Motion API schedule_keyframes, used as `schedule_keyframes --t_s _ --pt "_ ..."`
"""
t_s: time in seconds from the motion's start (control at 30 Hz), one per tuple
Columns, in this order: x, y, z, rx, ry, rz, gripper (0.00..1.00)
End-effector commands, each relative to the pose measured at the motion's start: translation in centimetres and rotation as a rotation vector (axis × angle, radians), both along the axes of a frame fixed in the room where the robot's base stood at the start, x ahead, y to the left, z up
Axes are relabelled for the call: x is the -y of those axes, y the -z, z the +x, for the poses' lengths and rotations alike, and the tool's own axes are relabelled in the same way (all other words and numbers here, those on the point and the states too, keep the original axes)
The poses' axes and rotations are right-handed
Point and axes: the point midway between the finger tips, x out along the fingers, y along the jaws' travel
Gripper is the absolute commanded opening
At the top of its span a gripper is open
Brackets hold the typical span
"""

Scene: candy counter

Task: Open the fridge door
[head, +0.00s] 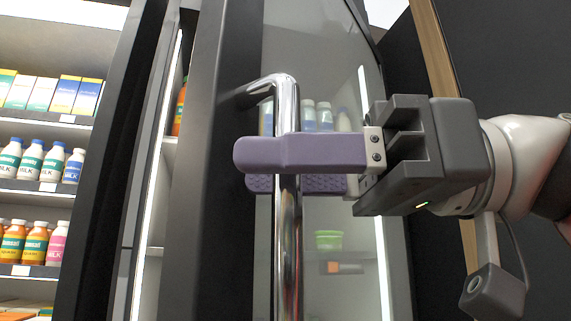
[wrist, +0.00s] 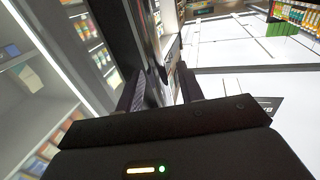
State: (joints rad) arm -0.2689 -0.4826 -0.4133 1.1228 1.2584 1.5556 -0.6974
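The fridge door (head: 228,150) has a dark frame and a glass pane, with bottles and a green tub showing through it. Its chrome upright bar handle (head: 287,240) bends back to the frame at the top. My gripper (head: 262,168) reaches in from the right with purple fingers. One finger is in front of the bar and the other behind it, so the bar passes between them. Whether they press on it is unclear. The dark fingers (wrist: 161,88) show apart in the wrist view. A lit strip and shelves show left of the door frame; whether the door is ajar is unclear.
Lit shelves (head: 45,128) of milk bottles, cartons and juice stand at the left. A dark wall with a wooden strip (head: 432,50) is behind my wrist at the right. The wrist view shows open pale floor (wrist: 225,85) and a green box (wrist: 282,29) farther off.

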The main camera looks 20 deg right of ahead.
Motion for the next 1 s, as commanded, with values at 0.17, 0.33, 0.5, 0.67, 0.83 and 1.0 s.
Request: schedule_keyframes --t_s 0.17,0.33,0.5,0.67,0.83,1.0 --pt "0.0 0.0 0.0 0.000 0.000 0.000 0.37" --pt "1.1 -0.1 -0.5 0.002 0.000 0.002 0.37" --pt "3.9 -0.2 -1.5 0.003 -0.002 0.001 0.37" --pt "6.1 -0.2 -2.3 0.001 -0.002 0.001 0.37" --pt "7.2 0.0 -2.7 0.000 -0.001 0.000 0.37" --pt "7.4 0.0 -2.7 0.000 0.000 0.000 0.37"
